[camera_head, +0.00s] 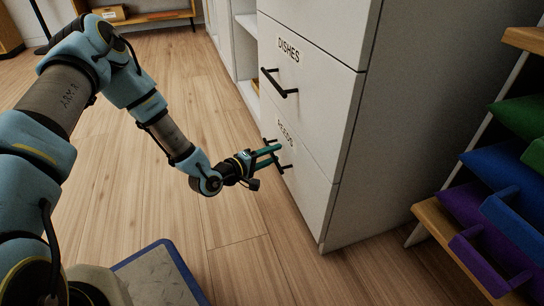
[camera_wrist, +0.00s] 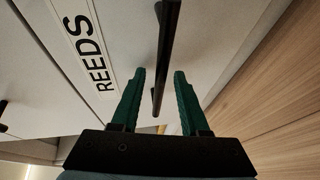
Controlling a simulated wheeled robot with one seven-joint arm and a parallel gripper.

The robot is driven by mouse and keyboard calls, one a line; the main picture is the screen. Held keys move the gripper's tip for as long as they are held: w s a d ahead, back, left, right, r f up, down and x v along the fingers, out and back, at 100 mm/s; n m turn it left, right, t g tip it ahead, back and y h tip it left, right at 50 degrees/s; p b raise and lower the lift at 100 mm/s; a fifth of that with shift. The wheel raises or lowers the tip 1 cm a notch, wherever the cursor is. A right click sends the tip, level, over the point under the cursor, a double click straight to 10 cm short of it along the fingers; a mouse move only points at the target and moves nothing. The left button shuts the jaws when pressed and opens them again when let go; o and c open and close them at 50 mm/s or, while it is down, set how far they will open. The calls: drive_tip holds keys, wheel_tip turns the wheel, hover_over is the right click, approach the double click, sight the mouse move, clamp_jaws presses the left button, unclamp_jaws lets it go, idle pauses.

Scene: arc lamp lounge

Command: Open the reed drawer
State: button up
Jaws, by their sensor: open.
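The reed drawer (camera_head: 306,177) is the lower front of the white cabinet, labelled REEDS, and it looks shut. Its label (camera_wrist: 89,40) shows clearly in the wrist view. My gripper (camera_head: 279,156) is at this drawer's black bar handle (camera_head: 284,168), partly hiding it. In the wrist view, the handle (camera_wrist: 167,50) runs between the two green fingers of my gripper (camera_wrist: 160,80), with gaps on both sides. The fingers are open, and I cannot tell that either touches the bar.
The DISHES drawer (camera_head: 306,71) with its black handle (camera_head: 278,84) is above, shut. A rack with green, blue and purple bins (camera_head: 484,227) stands at the right. The wooden floor (camera_head: 225,215) before the drawer is clear.

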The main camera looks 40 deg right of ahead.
clamp_jaws()
idle(1.4)
